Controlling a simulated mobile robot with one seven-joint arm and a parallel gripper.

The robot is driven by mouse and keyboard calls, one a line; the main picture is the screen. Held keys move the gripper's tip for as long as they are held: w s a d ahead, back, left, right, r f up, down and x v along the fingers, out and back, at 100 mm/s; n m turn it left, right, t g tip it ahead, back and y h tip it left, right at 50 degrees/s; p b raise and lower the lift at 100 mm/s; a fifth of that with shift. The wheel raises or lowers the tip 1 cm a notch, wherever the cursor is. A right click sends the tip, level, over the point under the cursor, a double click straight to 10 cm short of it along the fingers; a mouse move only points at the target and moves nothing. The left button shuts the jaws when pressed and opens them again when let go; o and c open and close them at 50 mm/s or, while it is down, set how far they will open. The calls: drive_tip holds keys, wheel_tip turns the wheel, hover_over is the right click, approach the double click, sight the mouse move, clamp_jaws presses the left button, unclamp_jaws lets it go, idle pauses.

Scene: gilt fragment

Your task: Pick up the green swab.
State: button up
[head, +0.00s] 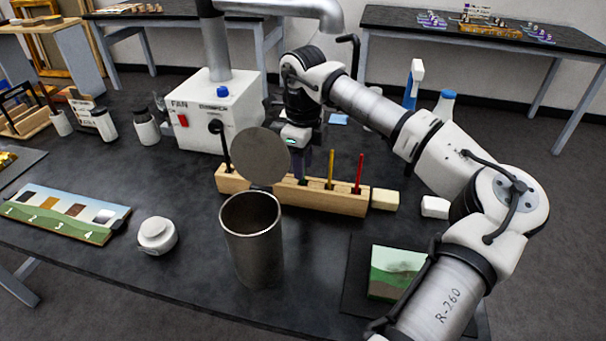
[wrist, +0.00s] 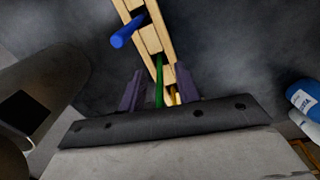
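The green swab (wrist: 159,84) is a thin green stick standing in the wooden rack (head: 340,199). In the wrist view it lies between the two purple fingers of my gripper (wrist: 158,90), with a gap visible on each side. My gripper (head: 307,163) is open and points down over the rack in the head view. The rack also shows in the wrist view (wrist: 151,40).
A yellow swab (head: 330,170) and a red swab (head: 359,173) stand right of my gripper; a blue one (wrist: 124,32) shows in the wrist view. A metal can (head: 253,245) with a round lid (head: 260,157) stands in front. The white fan box (head: 215,112) is behind.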

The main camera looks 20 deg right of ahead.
clamp_jaws()
drive_tip(key=shift+r, duration=0.15)
idle(0.4)
wheel_tip(320, 180, up, 28)
drive_tip(key=p, duration=0.3)
